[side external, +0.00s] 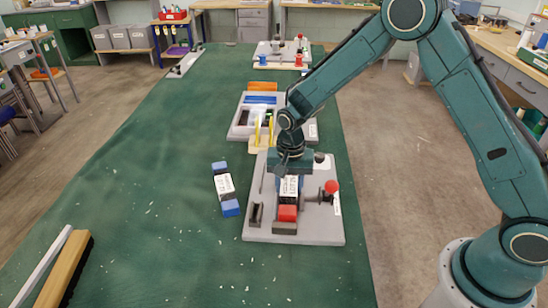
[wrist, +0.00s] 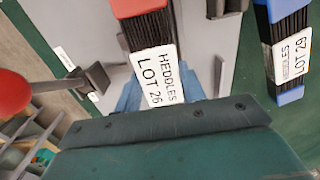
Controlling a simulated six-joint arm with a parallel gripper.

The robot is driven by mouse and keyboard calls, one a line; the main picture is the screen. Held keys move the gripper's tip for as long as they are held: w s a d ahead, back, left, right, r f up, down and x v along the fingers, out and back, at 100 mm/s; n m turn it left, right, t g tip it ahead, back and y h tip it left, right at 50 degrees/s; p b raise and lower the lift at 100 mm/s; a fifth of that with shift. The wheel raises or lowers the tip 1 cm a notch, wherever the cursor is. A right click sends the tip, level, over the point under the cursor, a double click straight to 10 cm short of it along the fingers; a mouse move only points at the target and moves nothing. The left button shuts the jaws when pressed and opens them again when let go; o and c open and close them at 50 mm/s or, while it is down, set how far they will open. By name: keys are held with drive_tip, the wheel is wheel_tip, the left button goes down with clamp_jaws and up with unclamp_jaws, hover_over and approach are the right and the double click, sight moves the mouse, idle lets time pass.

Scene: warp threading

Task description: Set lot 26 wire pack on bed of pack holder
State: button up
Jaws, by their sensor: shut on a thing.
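The lot 26 wire pack (side external: 289,190) has dark wires, a white label and a red end block. In the wrist view the lot 26 pack (wrist: 158,75) shows its label reading "HEDDLES LOT 26". My gripper (side external: 291,176) is shut on it from above; fingers show beside the label in the wrist view. The grey pack holder (side external: 322,234) lies beneath, and the pack is over its middle, with the red end near the dark front block. I cannot tell whether the pack touches the bed, which the pack and gripper hide. The far end is hidden.
A blue-ended pack, lot 29 (side external: 226,188), lies on the green mat left of the holder. A red-knobbed lever (side external: 332,187) stands at the holder's right. A grey fixture with yellow uprights (side external: 258,130) is behind. A wooden brush (side external: 66,270) lies front left.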

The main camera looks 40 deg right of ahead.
drive_tip(key=shift+f, duration=0.5)
idle(1.2)
drive_tip(key=o, duration=1.4)
drive_tip(key=shift+s, duration=0.1)
drive_tip(key=shift+c, duration=0.2)
drive_tip(key=shift+o, duration=1.2)
drive_tip(key=shift+s+d+f, duration=0.1)
drive_tip(key=shift+s, duration=0.05)
drive_tip(key=shift+w+r, duration=0.15)
drive_tip(key=shift+r, duration=1)
drive_tip(key=shift+w+r, duration=0.1)
drive_tip(key=shift+r, duration=2.4)
